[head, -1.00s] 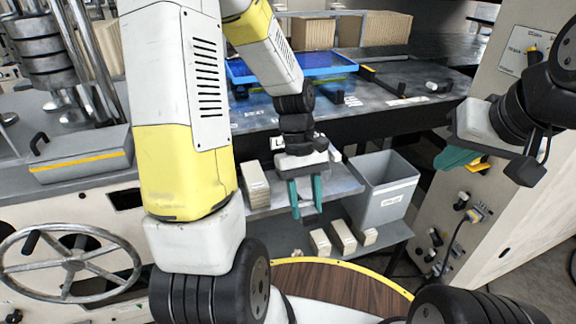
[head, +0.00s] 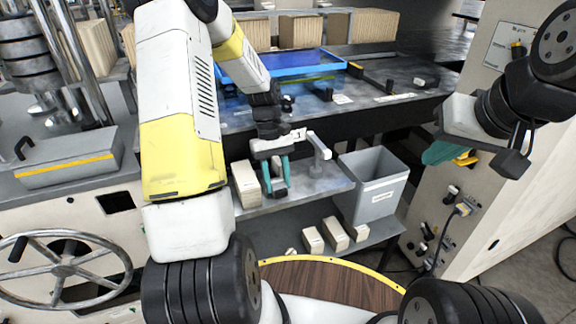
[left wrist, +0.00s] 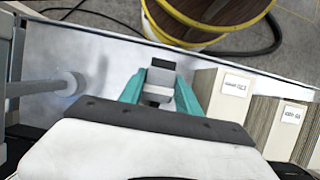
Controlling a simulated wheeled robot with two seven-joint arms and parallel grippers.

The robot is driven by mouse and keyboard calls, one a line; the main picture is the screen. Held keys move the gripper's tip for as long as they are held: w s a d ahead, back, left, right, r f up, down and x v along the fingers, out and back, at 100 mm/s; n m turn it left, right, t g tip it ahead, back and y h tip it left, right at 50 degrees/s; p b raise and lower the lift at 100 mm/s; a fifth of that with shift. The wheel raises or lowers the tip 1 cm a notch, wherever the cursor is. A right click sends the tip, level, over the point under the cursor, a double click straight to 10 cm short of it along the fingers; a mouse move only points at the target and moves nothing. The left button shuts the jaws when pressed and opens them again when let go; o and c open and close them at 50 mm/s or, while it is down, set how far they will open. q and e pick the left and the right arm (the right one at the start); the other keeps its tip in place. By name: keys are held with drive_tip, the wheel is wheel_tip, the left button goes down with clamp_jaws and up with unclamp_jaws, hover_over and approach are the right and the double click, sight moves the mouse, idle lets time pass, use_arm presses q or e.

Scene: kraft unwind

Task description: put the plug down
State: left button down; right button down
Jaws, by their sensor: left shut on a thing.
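My left gripper (head: 275,188) is over the grey side shelf (head: 325,188), with its teal fingers pointing down. In the left wrist view its fingers (left wrist: 160,92) are shut on the plug (left wrist: 161,76), a small block with dark and pale grey parts. The plug is mostly hidden in the head view. I cannot tell whether it touches the shelf. My right gripper (head: 450,155) hangs at the right before the pale cabinet, seen from the side; its finger gap is not clear.
Pale labelled blocks (head: 246,184) stand just left of my left gripper. A white T-shaped post (head: 319,147) rises from the shelf to its right. A grey bin (head: 372,200) stands further right. More blocks (head: 335,233) sit on the lower shelf. Bare shelf lies between gripper and post.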

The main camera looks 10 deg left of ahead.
use_arm(q)
drive_tip(key=shift+f, duration=0.15)
drive_tip(key=c, duration=0.9)
unclamp_jaws()
drive_tip(key=shift+o, duration=0.2)
